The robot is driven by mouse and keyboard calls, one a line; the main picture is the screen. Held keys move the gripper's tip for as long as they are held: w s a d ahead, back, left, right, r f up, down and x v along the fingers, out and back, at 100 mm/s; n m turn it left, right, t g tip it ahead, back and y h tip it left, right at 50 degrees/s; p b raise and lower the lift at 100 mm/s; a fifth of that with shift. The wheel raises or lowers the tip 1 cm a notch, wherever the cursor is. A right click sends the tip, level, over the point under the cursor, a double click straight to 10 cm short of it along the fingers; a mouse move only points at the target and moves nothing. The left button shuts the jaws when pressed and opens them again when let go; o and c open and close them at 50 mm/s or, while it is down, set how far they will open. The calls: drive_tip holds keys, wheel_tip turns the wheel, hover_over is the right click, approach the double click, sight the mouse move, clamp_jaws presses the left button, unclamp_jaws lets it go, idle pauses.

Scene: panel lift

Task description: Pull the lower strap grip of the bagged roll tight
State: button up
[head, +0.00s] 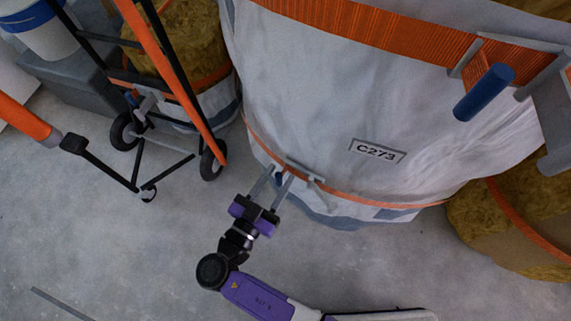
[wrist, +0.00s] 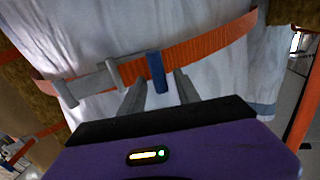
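The bagged roll (head: 330,100) is a large white sack with a label reading C273. A thin orange lower strap (head: 385,200) runs around its base, with a grey buckle (head: 306,172). In the wrist view the lower strap (wrist: 205,48) carries a grey buckle (wrist: 95,80) and a short blue grip (wrist: 156,72). My gripper (head: 274,177) is low at the sack's front. Its two grey fingers (wrist: 160,90) are apart, one on each side of the blue grip, with visible gaps. I cannot make out the lower grip in the head view.
A wide orange upper strap (head: 390,38) has its own blue handle (head: 484,92). A hand truck (head: 172,75) with black wheels stands at the left. A brown fibrous roll (head: 515,225) stands at the right. Bare concrete floor (head: 90,225) is open at lower left.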

drive_tip(key=shift+x, duration=1.95)
clamp_jaws()
